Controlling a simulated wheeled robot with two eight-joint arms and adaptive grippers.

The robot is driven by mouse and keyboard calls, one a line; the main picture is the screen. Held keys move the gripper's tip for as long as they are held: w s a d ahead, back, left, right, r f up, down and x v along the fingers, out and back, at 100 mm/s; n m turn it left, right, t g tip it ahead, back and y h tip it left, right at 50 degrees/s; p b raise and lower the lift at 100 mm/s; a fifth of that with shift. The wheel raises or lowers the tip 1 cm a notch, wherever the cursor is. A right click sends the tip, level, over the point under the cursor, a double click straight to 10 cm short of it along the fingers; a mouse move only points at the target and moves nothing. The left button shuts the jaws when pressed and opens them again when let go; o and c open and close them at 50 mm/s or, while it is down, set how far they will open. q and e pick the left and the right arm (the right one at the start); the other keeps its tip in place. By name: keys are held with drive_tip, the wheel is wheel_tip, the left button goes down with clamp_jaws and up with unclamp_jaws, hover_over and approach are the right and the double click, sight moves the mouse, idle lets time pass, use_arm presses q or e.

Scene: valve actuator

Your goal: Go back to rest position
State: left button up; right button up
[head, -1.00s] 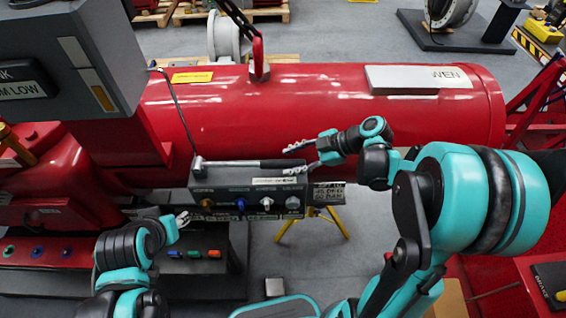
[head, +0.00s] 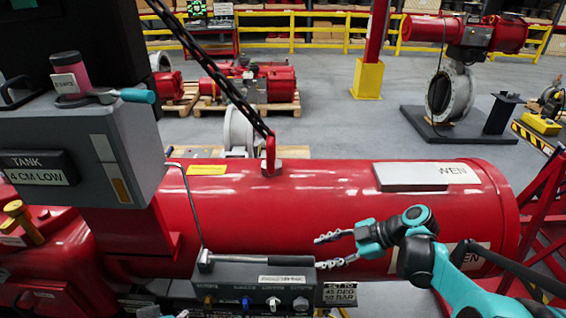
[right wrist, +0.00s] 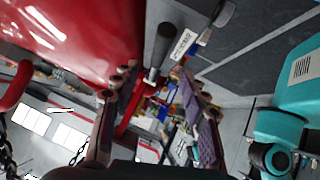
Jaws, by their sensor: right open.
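My right gripper (head: 320,252) is open and empty in the head view, with its fingers spread just above the right end of the grey control box (head: 232,272). A hammer-like tool with a dark handle (head: 287,260) lies along the top of that box, its head at the left. In the right wrist view, my right gripper's two fingers (right wrist: 155,75) are apart, with a dark handle (right wrist: 160,48) showing beyond them. Only a sliver of my left gripper (head: 182,314) shows at the bottom edge of the head view. Its fingers are mostly cut off.
A large red cylinder (head: 320,205) lies behind the control box. A grey housing (head: 85,140) with a tank label stands at the left, with a teal-handled tool (head: 135,95) on top. A black chain (head: 225,85) hangs to the cylinder's lifting eye.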

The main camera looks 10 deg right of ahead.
use_arm(q)
wheel_tip(320, 180, down, 7)
drive_tip(key=b, duration=0.7)
drive_tip(key=shift+f, duration=0.2)
use_arm(e)
drive_tip(key=s+a+f+m+t+h, duration=0.3)
drive_tip(key=s+f+m+h, duration=0.5)
drive_tip(key=m, duration=0.9)
drive_tip(key=shift+s+f+h, duration=0.35)
drive_tip(key=shift+s+h, duration=0.45)
drive_tip(key=shift+s, duration=0.4)
